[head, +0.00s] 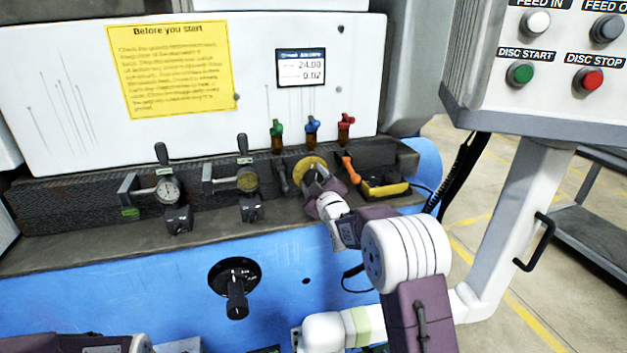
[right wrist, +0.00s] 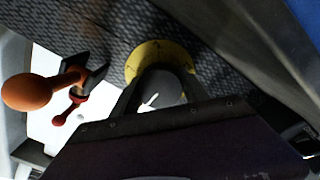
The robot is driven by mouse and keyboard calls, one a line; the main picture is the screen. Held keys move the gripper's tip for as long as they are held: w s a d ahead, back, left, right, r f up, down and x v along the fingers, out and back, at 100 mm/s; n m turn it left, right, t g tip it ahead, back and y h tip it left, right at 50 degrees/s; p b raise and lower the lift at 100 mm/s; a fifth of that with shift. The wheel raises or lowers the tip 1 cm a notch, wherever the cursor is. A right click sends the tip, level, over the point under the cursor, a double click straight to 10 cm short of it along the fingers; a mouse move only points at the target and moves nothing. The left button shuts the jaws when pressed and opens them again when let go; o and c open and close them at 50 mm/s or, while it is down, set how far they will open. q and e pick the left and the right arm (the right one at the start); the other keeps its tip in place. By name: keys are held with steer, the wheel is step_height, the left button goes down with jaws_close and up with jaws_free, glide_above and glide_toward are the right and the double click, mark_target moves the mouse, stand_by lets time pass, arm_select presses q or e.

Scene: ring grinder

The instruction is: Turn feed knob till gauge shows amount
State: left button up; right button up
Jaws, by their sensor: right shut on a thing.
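The feed knob with its yellow dial plate (head: 308,163) sits on the dark ledge at the foot of the white panel. My right gripper (head: 320,182) is shut on it and hides much of it in the head view. In the right wrist view my right gripper's fingers (right wrist: 158,92) close around the grey round knob (right wrist: 163,85), in front of the yellow plate (right wrist: 152,49). My left gripper is out of view.
Green (head: 277,130), blue (head: 312,126) and red (head: 346,122) valve handles stand above the knob. An orange-handled lever (head: 348,162) is close on the right. A black crank (head: 236,285) is on the blue front. The button box (head: 545,75) hangs at right.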

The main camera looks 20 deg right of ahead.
steer(key=m+b, duration=0.1)
steer(key=m, duration=0.2)
steer(key=shift+f, duration=0.1)
steer(key=m, duration=0.5)
steer(key=shift+b, duration=0.3)
steer(key=m, duration=0.3)
steer(key=shift+m, duration=2.5)
steer(key=o, duration=1.4)
steer(key=shift+c, duration=0.2)
steer(key=s, duration=0.9)
steer(key=shift+d, duration=0.2)
